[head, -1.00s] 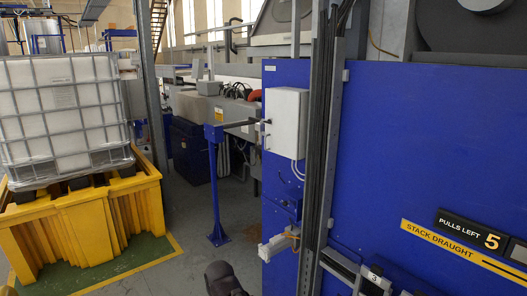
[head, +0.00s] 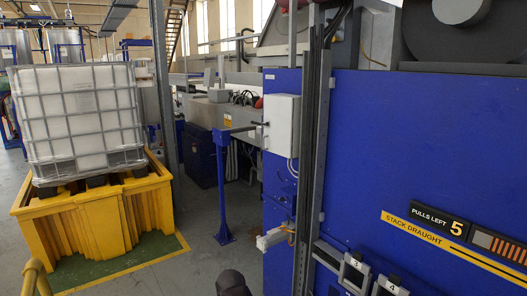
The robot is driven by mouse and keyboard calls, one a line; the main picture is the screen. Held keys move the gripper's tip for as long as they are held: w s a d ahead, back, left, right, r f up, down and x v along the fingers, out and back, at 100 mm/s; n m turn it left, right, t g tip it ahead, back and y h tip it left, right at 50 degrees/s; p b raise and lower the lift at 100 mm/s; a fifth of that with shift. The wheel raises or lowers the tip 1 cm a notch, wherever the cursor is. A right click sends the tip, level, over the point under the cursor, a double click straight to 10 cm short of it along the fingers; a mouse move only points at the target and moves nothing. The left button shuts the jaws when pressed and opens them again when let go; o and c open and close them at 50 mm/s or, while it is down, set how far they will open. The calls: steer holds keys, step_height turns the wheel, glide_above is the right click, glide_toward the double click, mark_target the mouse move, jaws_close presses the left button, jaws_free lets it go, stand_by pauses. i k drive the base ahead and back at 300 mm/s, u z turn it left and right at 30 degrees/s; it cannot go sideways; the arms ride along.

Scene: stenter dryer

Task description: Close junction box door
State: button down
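A pale grey box (head: 282,123), probably the junction box, is mounted on the left end of the blue machine panel (head: 400,150). Conduits run down from its underside, and small dark fittings show at its left edge. I cannot tell from this angle whether its door stands open or shut. A dark rounded shape (head: 232,284) at the bottom edge may be part of my arm, well below and apart from the box. No gripper fingers are in view.
A blue post (head: 222,190) with a side bar stands just left of the box. A white tank in a cage (head: 80,120) sits on a yellow bund (head: 95,225) at left. A yellow rail (head: 36,278) is at bottom left. Grey floor (head: 200,205) lies between bund and post.

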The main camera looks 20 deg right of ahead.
mark_target(278, 111)
steer(key=u, duration=0.1)
steer(key=i, duration=1.2)
steer(key=z, duration=0.4)
